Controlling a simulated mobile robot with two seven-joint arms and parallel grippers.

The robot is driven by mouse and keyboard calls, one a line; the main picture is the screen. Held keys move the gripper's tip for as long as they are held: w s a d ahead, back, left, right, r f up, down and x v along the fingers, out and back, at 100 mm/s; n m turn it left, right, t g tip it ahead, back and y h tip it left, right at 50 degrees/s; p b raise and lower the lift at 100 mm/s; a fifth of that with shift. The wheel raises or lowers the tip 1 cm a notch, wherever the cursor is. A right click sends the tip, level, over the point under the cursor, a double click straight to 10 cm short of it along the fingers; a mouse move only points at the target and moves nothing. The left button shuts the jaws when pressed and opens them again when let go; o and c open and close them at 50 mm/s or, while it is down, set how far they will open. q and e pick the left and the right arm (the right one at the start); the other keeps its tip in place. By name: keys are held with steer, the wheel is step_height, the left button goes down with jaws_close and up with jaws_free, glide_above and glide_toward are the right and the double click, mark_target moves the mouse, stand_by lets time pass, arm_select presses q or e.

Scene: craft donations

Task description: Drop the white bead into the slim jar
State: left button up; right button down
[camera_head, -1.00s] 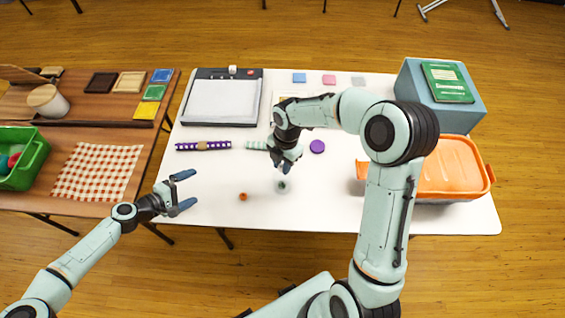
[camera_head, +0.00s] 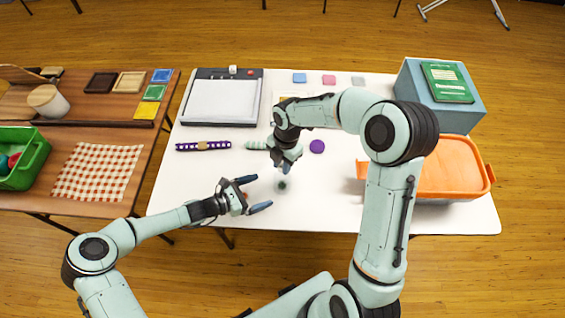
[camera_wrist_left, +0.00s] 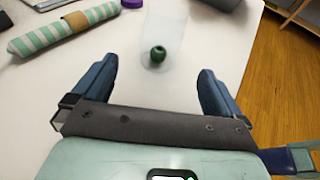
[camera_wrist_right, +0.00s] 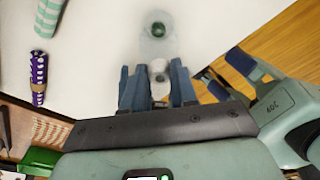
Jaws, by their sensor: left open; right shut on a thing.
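The slim jar is clear and faint; in the left wrist view it (camera_wrist_left: 172,28) stands upright with a dark green bead (camera_wrist_left: 158,54) at its bottom. In the head view the jar (camera_head: 282,184) is just below my right gripper (camera_head: 285,168). My right gripper is shut on the white bead (camera_wrist_right: 158,66), which shows between its fingertips in the right wrist view, close to the jar (camera_wrist_right: 156,42). My left gripper (camera_head: 260,192) is open and empty beside the jar, on its left. In the left wrist view the jar lies ahead between its spread fingers.
An orange bead (camera_head: 245,195) is partly hidden by my left gripper. A purple disc (camera_head: 317,146), a green striped roll (camera_head: 256,145) and a purple patterned roll (camera_head: 203,146) lie farther back. An orange-lidded bin (camera_head: 450,165) stands at the right. The table's front edge is near.

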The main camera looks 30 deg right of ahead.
mark_target(275, 186)
arm_select(q)
steer(key=x, duration=0.8)
steer(key=shift+d+f, duration=0.1)
steer(key=shift+d, duration=0.05)
steer(key=c, duration=1)
arm_select(e)
steer(key=shift+f, duration=0.65)
steer(key=shift+f, duration=0.25)
steer(key=shift+f, duration=0.45)
stand_by(0.5)
